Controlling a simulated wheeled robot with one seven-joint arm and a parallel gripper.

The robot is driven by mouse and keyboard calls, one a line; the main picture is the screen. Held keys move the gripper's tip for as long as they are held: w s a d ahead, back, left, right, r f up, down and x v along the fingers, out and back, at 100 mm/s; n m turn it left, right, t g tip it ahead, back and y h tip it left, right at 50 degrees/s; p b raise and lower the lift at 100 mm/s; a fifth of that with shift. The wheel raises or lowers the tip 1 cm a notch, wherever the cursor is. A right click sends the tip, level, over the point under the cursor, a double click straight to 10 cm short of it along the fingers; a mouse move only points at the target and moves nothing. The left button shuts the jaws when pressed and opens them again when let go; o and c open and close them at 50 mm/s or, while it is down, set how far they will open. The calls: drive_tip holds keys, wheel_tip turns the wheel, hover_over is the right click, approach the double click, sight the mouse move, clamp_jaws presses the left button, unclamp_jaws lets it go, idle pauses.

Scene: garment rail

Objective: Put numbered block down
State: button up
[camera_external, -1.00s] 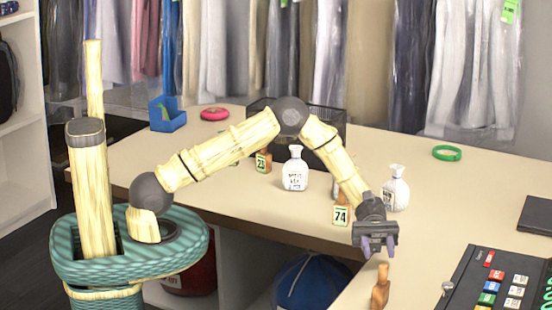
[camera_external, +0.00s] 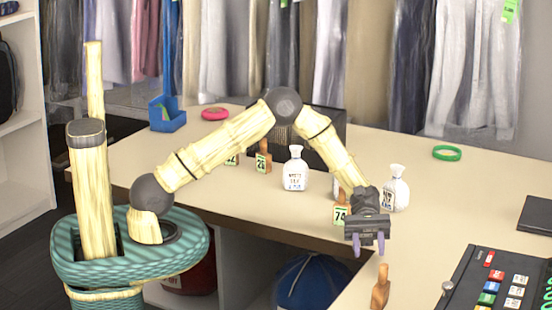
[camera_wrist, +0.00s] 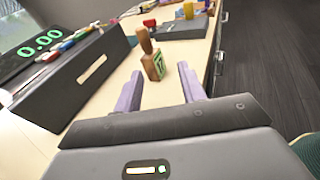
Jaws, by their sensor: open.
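A wooden numbered block with a tall handle (camera_external: 380,288) stands upright near the counter's front edge. It shows in the wrist view (camera_wrist: 153,62) with a green label, its number unreadable, beyond my fingertips. My gripper (camera_external: 369,243) is open and empty, behind that block and apart from it. Its two purple fingers show spread in the wrist view (camera_wrist: 161,86). A block marked 74 (camera_external: 341,215) stands just left of my gripper, partly hidden by the arm. A block that seems to read 26 (camera_external: 263,160) stands further back, and another label (camera_external: 232,159) shows partly behind my arm.
White bottles stand on the counter, one at the middle (camera_external: 295,170) and one right of my wrist (camera_external: 397,188). A black register (camera_external: 470,285) is at the front right.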

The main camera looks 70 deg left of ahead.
drive_tip(key=s+a+m+t+y, duration=0.4)
drive_tip(key=s+a+m+y, duration=0.2)
drive_tip(key=a, duration=0.8)
drive_tip(key=s+a+r+m+t+y, duration=0.1)
drive_tip(key=s+a+m+t+y, duration=0.3)
drive_tip(key=a, duration=1.1)
drive_tip(key=s+m+y, duration=0.3)
drive_tip(key=s+y, duration=0.2)
drive_tip(key=s, duration=0.2)
